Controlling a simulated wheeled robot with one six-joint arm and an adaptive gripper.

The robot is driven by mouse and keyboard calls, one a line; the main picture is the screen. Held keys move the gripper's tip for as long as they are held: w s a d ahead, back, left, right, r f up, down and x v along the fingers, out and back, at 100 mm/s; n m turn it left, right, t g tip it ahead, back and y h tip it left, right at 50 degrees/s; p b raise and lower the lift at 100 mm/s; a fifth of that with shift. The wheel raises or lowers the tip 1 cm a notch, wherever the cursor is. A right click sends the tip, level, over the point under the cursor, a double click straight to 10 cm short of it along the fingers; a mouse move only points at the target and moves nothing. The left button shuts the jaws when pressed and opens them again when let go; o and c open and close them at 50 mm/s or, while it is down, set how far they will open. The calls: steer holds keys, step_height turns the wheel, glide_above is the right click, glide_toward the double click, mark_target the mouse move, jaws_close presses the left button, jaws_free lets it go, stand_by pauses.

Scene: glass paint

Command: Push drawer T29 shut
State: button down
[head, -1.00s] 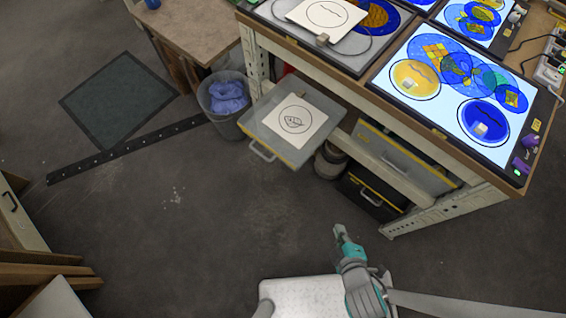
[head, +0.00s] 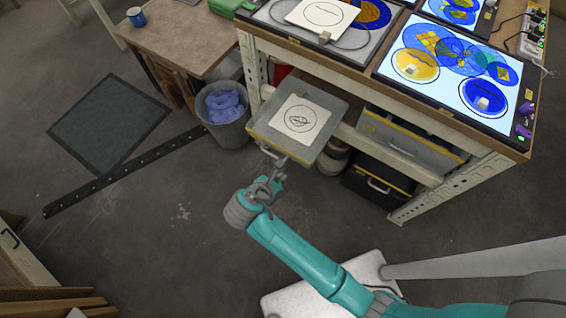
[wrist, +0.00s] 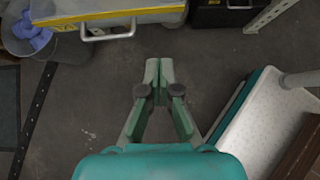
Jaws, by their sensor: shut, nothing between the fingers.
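An open grey drawer (head: 322,142) with a yellow front edge sticks out from the left end of the workbench. A white sheet (head: 300,118) with a line drawing lies on its top. No label reading T29 is legible. Its handle (head: 273,153) faces me, and the handle also shows at the upper left of the wrist view (wrist: 110,35). My gripper (head: 277,180) is shut and empty, just in front of and below the handle in the head view. In the wrist view my gripper (wrist: 158,75) is apart from the handle, down and right of it.
A grey bin (head: 227,131) with blue cloth stands left of the drawer. Another grey drawer (head: 410,142) and a black case (head: 378,187) sit under the workbench (head: 470,187) at right. Round containers (head: 333,158) stand beneath the open drawer. The floor in front is clear.

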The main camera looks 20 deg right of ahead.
glide_toward(298, 158)
steer(key=x, duration=0.5)
steer(key=shift+f, duration=0.45)
steer(key=shift+w+d, duration=0.25)
steer(key=shift+d, duration=0.1)
steer(key=w+d, duration=0.4)
steer(key=d, duration=0.1)
steer(key=w+d, duration=0.4)
steer(key=d, duration=0.2)
steer(key=w+d, duration=0.4)
steer(key=d, duration=0.2)
steer(key=shift+w, duration=0.25)
steer(key=shift+a, duration=0.15)
